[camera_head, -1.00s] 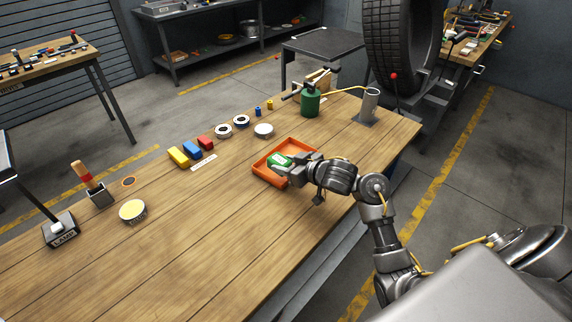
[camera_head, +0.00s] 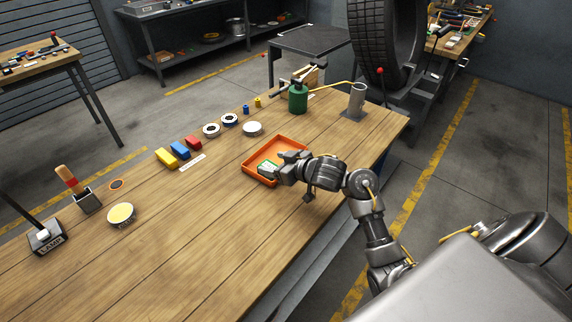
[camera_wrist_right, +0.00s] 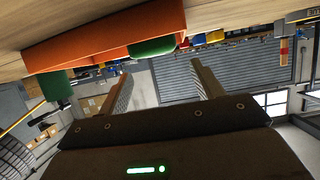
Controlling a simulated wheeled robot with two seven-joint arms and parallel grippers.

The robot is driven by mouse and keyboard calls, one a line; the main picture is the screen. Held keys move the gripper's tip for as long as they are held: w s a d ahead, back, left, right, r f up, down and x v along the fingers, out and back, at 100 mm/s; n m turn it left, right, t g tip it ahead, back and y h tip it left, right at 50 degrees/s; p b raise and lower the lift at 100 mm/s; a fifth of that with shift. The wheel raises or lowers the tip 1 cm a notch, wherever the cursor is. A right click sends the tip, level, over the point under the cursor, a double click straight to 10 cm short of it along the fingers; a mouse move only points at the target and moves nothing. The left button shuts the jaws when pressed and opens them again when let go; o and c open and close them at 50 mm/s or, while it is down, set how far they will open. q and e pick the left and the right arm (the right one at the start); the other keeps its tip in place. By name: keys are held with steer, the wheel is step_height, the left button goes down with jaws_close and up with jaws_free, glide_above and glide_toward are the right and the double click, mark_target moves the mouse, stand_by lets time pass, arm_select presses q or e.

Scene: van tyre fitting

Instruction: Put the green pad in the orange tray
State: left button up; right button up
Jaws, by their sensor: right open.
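The orange tray (camera_head: 260,182) lies on the wooden bench, right of the middle. The green pad (camera_head: 267,167) is inside the tray, towards its left side, and partly hidden by my gripper. My right gripper (camera_head: 281,172) is open over the tray, beside the pad. In the right wrist view, the open fingers (camera_wrist_right: 160,88) have nothing between them. The tray (camera_wrist_right: 110,35) shows above them there with the green pad (camera_wrist_right: 153,47) at its edge. I cannot tell whether a finger touches the pad. My left gripper is out of view.
A white round tin (camera_head: 252,129), tape rolls (camera_head: 211,130) and coloured blocks (camera_head: 180,151) line the bench beyond the tray.

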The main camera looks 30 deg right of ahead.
steer(key=p+v, duration=0.2)
steer(key=v, duration=1)
steer(key=shift+r, duration=0.3)
